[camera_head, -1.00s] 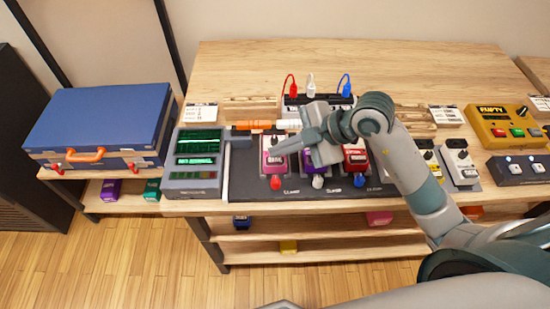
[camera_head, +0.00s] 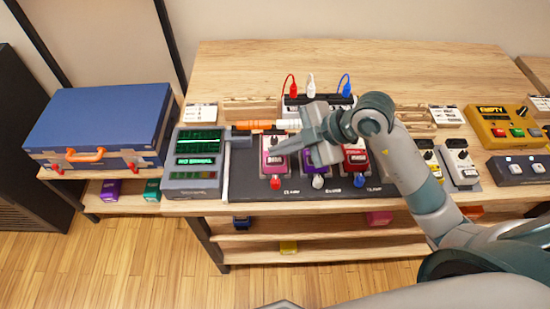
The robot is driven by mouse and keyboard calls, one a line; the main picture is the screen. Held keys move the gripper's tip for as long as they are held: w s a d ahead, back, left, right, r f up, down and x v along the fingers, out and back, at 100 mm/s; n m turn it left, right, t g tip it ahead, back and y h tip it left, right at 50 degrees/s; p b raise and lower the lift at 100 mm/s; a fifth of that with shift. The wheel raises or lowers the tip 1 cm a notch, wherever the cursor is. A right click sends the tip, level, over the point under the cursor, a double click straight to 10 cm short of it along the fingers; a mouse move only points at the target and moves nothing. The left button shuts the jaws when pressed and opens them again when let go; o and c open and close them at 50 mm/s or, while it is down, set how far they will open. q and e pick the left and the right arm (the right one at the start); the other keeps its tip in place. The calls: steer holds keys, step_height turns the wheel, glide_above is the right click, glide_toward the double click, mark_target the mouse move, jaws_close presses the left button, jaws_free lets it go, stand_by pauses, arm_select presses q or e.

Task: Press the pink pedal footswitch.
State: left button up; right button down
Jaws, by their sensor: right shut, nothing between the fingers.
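The pink pedal (camera_head: 273,160) stands at the left end of a dark pedalboard (camera_head: 245,178) on the wooden table, with a red plug at its front. My right gripper (camera_head: 278,150) reaches in from the right, shut and empty.
A purple pedal (camera_head: 316,166) and a red pedal (camera_head: 356,160) stand to the right on the board. A green-screen unit (camera_head: 193,183) stands close on the left, with a blue case (camera_head: 100,120) beyond. The table's back is clear.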

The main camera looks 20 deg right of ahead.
mark_target(281, 161)
steer(key=shift+f, duration=0.9)
stand_by(1.5)
steer(key=shift+r+p, duration=0.9)
step_height(281, 161, up, 5)
steer(key=p, duration=0.5)
stand_by(1.2)
